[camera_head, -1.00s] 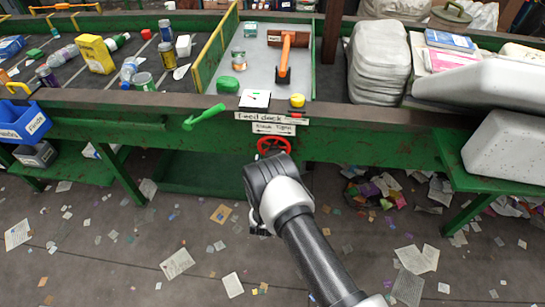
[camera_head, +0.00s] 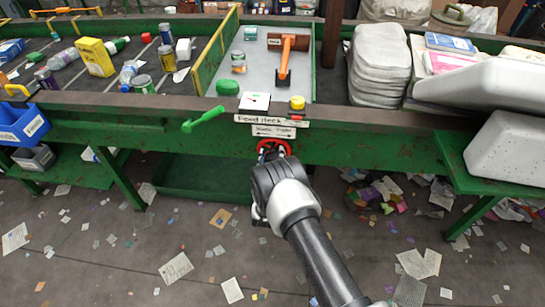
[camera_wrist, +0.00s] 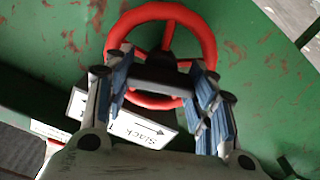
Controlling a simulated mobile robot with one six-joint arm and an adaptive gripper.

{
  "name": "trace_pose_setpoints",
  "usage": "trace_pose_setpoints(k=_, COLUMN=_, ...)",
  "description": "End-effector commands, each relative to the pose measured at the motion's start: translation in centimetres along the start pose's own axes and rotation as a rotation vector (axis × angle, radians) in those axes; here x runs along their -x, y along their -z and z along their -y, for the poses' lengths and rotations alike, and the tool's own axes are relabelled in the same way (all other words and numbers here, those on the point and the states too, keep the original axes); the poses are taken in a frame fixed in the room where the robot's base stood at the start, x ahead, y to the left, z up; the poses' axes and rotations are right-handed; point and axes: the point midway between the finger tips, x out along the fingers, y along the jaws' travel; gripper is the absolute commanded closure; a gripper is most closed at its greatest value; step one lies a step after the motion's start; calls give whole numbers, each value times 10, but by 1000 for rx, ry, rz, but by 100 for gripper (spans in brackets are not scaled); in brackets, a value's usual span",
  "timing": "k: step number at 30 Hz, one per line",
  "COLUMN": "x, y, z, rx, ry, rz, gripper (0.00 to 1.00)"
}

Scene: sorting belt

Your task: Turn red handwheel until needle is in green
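The red handwheel (camera_head: 274,147) is on the green front of the belt frame, below the signs. In the wrist view the red handwheel (camera_wrist: 203,32) fills the top middle, with its spokes and hub showing. My gripper (camera_head: 272,157) is at the wheel's lower part. In the wrist view my gripper (camera_wrist: 161,68) is open, with one finger at each side of the lower rim; I cannot tell whether they touch it. The white gauge plate (camera_head: 254,102) lies on the ledge above; its needle and green zone are too small to read.
A slack/tight sign (camera_head: 273,131) is just above the wheel. A green lever (camera_head: 204,118) sticks out to the left, and a yellow knob (camera_head: 297,103) stands beside the gauge. A green shelf (camera_head: 205,177) is low on the left. Papers litter the floor.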

Motion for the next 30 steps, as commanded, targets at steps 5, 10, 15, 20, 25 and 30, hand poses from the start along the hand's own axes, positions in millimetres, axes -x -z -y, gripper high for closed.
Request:
trace_pose_setpoints(k=5, x=0, y=0, z=0, rx=0, ry=0, rz=0, gripper=64)
trace_pose_setpoints(k=10, x=0, y=0, z=0, rx=0, ry=0, rz=0, gripper=73)
trace_pose_setpoints(k=15, x=0, y=0, z=0, rx=-15, ry=0, rz=0, gripper=73)
trace_pose_setpoints(k=20, x=0, y=0, z=0, rx=-70, ry=0, rz=0, gripper=73)
trace_pose_setpoints(k=25, x=0, y=0, z=-1, rx=-179, ry=0, rz=0, gripper=73)
trace_pose_setpoints(k=30, x=0, y=-1, z=-1, rx=-328, ry=0, rz=1, gripper=73)
